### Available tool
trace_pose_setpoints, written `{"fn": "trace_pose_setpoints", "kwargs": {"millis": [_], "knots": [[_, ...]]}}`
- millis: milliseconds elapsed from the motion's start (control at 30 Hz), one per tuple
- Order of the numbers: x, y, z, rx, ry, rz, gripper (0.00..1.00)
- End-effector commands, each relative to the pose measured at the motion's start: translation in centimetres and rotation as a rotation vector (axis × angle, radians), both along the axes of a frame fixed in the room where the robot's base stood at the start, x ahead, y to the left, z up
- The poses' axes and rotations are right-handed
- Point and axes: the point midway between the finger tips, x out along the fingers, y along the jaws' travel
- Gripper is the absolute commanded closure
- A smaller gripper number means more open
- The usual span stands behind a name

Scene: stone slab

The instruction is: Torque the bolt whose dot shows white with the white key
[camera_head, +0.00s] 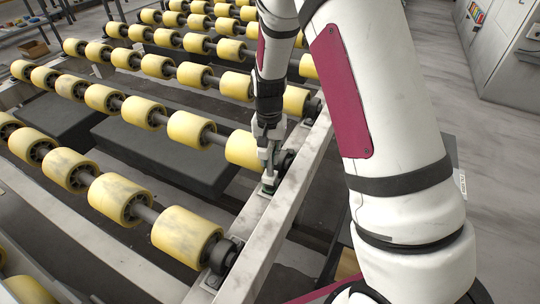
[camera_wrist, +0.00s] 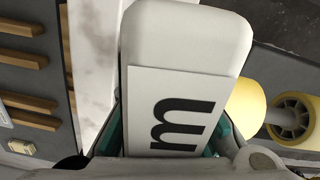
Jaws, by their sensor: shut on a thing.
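My gripper (camera_head: 268,182) points down at the metal side beam (camera_head: 262,240) of the roller conveyor, close to a roller's end bearing. In the wrist view a white block with rounded corners and a label with a black "m" fills the middle; it looks like the white key (camera_wrist: 185,40). Teal pads show on both sides of it, and my gripper (camera_wrist: 170,140) is shut on it. The key's lower end is hidden, so I cannot tell whether it touches a bolt. No bolt or coloured dot can be made out in either view.
Rows of yellow rollers (camera_head: 188,236) on dark shafts lie left of the beam. A black bearing (camera_head: 222,256) sits near the beam's front end. Dark flat boxes (camera_head: 165,158) lie below the rollers. Grey cabinets (camera_head: 505,50) stand at the upper right, with open floor before them.

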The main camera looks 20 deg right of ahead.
Motion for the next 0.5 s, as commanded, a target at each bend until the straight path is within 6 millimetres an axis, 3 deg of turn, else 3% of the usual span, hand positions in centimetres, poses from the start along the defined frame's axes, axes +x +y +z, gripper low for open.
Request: {"fn": "trace_pose_setpoints", "kwargs": {"millis": [500], "knots": [[0.0, 0.0, 3.4, 0.000, -0.002, 0.000, 1.00]]}}
